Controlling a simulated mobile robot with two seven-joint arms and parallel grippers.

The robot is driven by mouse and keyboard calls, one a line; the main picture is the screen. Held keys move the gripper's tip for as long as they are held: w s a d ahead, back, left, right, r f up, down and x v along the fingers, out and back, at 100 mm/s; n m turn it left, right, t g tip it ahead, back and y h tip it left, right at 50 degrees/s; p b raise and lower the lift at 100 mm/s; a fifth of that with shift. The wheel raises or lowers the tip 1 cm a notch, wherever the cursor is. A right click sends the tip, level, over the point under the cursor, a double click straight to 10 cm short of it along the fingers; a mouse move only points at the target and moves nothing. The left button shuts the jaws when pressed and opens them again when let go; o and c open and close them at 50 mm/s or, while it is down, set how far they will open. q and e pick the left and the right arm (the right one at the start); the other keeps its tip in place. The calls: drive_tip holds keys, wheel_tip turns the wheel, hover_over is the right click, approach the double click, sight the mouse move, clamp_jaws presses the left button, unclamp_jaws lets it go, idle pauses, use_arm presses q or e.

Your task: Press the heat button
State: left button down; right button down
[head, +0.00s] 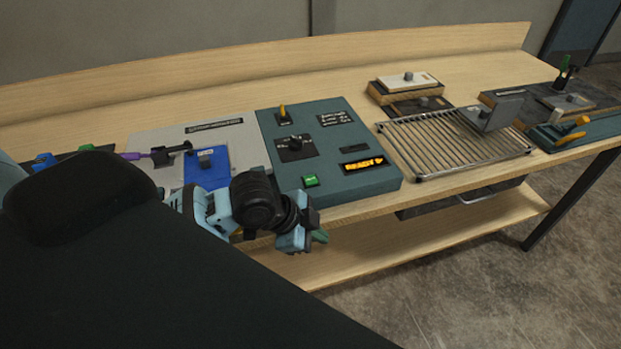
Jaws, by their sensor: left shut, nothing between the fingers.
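The teal console (353,189) stands on the workbench in the middle of the head view. It carries a lit green button (310,181) near its front left, a black dial (295,143), a yellow-tipped lever (282,112) and an amber lit display (363,164) that seems to read "READY". I cannot read a heat label on any button. My left gripper (319,237) is shut and empty, just in front of the console's front left edge, below the green button in the picture and apart from it. My right gripper is out of view.
A metal rack (455,146) lies right of the console, with a grey block on it. A grey panel with a blue plate (207,169) lies to the left. Several small fixtures fill the right end. Bare bench (215,95) runs behind the console.

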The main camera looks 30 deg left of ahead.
sight(306, 180)
use_arm(q)
drive_tip(key=w+a+r, duration=0.1)
drive_tip(key=w+r, duration=0.1)
drive_tip(key=w+a+r+m, duration=0.1)
drive_tip(key=r, duration=0.1)
drive_tip(key=w+a+r+m, duration=0.1)
drive_tip(key=w+a+r, duration=0.1)
drive_tip(key=shift+w+r+t, duration=0.3)
drive_tip(key=shift+r+t, duration=0.1)
drive_tip(key=w+a+r+m+t, duration=0.1)
drive_tip(key=w+a+r, duration=0.3)
drive_tip(key=r, duration=0.5)
drive_tip(key=shift+a, duration=0.65)
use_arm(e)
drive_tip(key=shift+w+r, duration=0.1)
use_arm(q)
drive_tip(key=shift+f, duration=0.15)
